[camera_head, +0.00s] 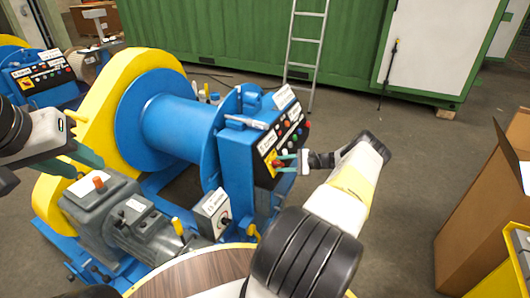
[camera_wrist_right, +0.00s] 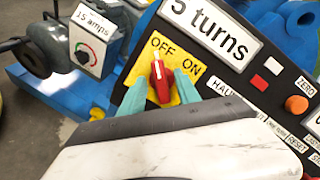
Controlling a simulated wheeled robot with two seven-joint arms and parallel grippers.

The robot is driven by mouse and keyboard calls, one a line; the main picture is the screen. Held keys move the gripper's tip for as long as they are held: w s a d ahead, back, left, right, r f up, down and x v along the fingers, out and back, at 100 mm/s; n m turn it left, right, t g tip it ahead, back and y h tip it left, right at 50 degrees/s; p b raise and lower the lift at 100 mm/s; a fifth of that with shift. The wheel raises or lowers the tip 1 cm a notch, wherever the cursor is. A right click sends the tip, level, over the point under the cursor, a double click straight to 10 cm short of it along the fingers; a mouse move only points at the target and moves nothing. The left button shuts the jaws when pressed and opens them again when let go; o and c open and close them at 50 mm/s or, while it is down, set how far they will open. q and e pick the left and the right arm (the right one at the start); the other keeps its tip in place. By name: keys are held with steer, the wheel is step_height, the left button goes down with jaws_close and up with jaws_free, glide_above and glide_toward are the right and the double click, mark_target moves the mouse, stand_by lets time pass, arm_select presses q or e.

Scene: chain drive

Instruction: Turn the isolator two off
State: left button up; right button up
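The isolator is a red rotary handle (camera_wrist_right: 161,82) on a yellow plate (camera_wrist_right: 140,72) marked OFF and ON. Its white pointer leans toward the OFF side. It also shows on the sloped black panel of the near blue winch in the head view (camera_head: 272,161); no number two is readable. My right gripper (camera_wrist_right: 160,88) has its teal fingers on either side of the handle, apart, with narrow gaps; contact is hard to tell. It reaches the panel from the right in the head view (camera_head: 285,162). My left gripper (camera_head: 80,158) is open and empty above the grey motor.
A "5 turns" label (camera_wrist_right: 210,30) and several buttons, one an orange knob (camera_wrist_right: 297,104), lie close by on the panel. A "15 amps" dial box (camera_head: 212,214) stands below. A second winch panel (camera_head: 42,74) is at far left. A cardboard box (camera_head: 480,210) stands right.

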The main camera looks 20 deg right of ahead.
steer(key=v, duration=0.7)
steer(key=shift+s+d, duration=0.2)
steer(key=shift+d, duration=0.1)
steer(key=shift+r, duration=0.1)
